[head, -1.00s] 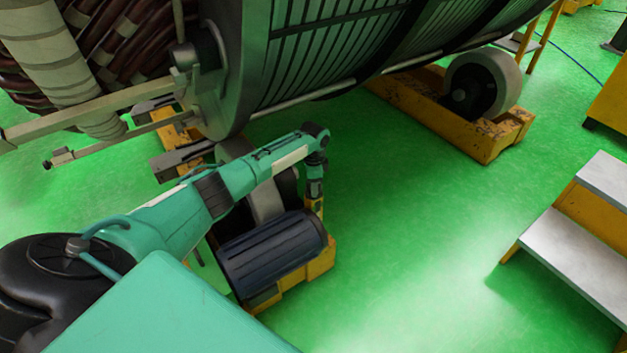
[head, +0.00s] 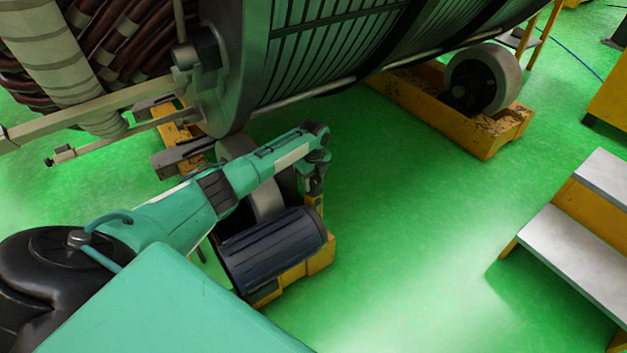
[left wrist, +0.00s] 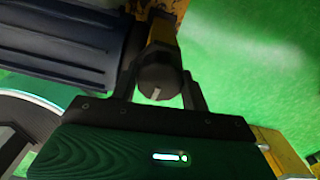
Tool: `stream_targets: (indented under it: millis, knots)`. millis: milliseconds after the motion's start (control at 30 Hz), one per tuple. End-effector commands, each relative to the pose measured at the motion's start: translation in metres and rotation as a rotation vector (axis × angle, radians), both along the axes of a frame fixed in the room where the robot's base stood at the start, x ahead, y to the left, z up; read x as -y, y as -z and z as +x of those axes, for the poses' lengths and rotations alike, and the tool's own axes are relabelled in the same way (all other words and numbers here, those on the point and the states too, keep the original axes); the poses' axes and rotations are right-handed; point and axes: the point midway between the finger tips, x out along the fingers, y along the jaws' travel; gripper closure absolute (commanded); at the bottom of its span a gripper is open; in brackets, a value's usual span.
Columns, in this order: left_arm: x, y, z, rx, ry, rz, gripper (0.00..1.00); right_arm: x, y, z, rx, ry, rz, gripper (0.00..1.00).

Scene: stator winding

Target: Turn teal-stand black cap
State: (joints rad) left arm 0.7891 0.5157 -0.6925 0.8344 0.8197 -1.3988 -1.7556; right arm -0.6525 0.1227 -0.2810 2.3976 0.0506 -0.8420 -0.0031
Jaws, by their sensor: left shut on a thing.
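The black cap (left wrist: 158,78) is a round dark knob with a pale mark on its face, in the middle of the left wrist view. My left gripper (left wrist: 161,88) has one dark finger on each side of it and is shut on it. In the head view, my left gripper (head: 314,184) points down beside the yellow roller base, and the cap cannot be made out there. A yellow part (left wrist: 164,32) shows directly behind the cap. I cannot make out a teal stand around the cap. My right gripper is not in view.
A dark ribbed motor (head: 272,250) sits close beside my left gripper on a yellow base (head: 320,262). The large stator (head: 325,45) hangs over it. Another roller (head: 484,82) stands at the back right. Steps (head: 575,245) stand at the right. Green floor between is clear.

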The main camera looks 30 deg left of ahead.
Motion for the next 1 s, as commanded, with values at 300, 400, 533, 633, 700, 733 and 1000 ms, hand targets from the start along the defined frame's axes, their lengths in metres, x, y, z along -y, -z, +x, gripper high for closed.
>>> stream_targets:
  millis: [300,400,533,633,700,733,1000]
  knots:
    - [0.0012,-0.0005,0.0006,0.001,0.182,-0.003,0.77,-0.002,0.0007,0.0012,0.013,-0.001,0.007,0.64]
    - [0.0012,-0.0006,0.0006,0.001,0.214,-0.003,0.77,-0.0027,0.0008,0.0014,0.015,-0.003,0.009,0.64]
    - [0.0013,-0.0006,0.0006,0.001,0.24,-0.003,0.77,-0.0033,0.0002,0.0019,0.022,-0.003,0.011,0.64]
    - [0.0013,-0.0007,0.0006,0.001,0.249,-0.003,0.77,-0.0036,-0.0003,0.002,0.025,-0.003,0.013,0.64]
    - [0.0013,-0.0007,0.0005,0.001,0.252,-0.003,0.77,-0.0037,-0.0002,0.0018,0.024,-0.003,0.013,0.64]
    - [0.0014,-0.0007,0.0005,0.001,0.253,-0.003,0.77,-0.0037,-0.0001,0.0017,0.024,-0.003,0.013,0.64]
    - [0.0014,-0.0007,0.0005,0.001,0.252,-0.003,0.77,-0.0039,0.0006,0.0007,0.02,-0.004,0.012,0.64]
